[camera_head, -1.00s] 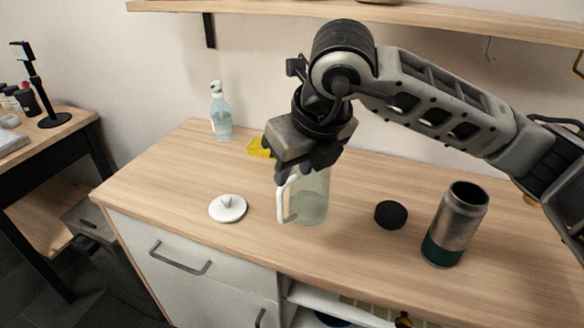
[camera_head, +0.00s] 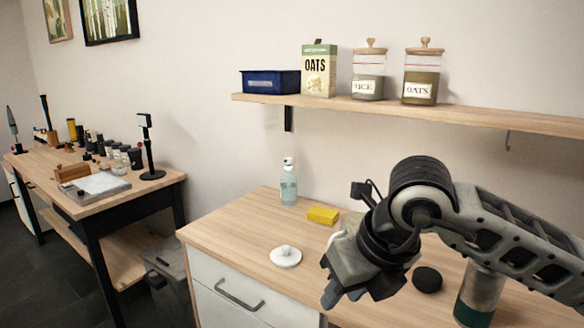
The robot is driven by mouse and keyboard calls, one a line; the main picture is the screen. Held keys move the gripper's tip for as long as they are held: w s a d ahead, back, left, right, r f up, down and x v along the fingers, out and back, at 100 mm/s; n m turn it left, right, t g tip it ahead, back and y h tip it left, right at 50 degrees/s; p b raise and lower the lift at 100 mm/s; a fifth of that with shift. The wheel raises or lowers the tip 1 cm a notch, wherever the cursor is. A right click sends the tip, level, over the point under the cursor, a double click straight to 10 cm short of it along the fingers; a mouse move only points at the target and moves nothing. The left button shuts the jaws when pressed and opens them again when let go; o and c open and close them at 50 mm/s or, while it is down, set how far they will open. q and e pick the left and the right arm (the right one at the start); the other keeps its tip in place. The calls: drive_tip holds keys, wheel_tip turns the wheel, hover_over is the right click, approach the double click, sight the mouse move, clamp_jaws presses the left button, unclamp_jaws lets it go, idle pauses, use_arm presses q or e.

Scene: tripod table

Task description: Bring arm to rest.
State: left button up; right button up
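My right gripper (camera_head: 338,285) hangs over the counter (camera_head: 235,230) at the lower right, with its arm coming in from the right. It points down and left, just right of a round white lid (camera_head: 286,258). Its fingers are seen from behind, and whether they are open or shut is unclear. The glass jug is mostly or wholly hidden behind the gripper. My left gripper is out of view.
On the counter are a spray bottle (camera_head: 289,187), a yellow sponge (camera_head: 322,215), a black cap (camera_head: 427,279) and a steel tumbler (camera_head: 480,290), partly behind my arm. A shelf (camera_head: 330,103) with jars runs above. A dark-legged table (camera_head: 95,200) stands left.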

drive_tip(key=s+a+r+m+g+y, duration=0.1)
drive_tip(key=s+a+r+g+y, duration=0.1)
drive_tip(key=s+a+g+y, duration=0.75)
drive_tip(key=w+a+r+m+t+y, duration=0.15)
drive_tip(key=w+m+t+y, duration=0.25)
drive_tip(key=m+t+y, duration=0.65)
drive_tip(key=w+d+f+m+t+h, duration=0.3)
drive_tip(key=d+f+m+t+h, duration=0.3)
drive_tip(key=m, duration=0.4)
drive_tip(key=w+d+f+m+t+h, duration=0.35)
drive_tip(key=f+m+t+h, duration=0.3)
drive_tip(key=m, duration=0.25)
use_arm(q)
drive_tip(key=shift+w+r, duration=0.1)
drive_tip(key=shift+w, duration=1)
use_arm(e)
drive_tip(key=s+d+f+m+g+h, duration=0.3)
drive_tip(key=s+f, duration=0.3)
drive_tip(key=f, duration=0.4)
drive_tip(key=s+d+f+m+g+h, duration=0.3)
drive_tip(key=s+f, duration=0.4)
drive_tip(key=f, duration=0.3)
drive_tip(key=shift+d+f+m+h, duration=0.35)
drive_tip(key=shift+d+m+h, duration=0.4)
drive_tip(key=shift+d+m, duration=0.35)
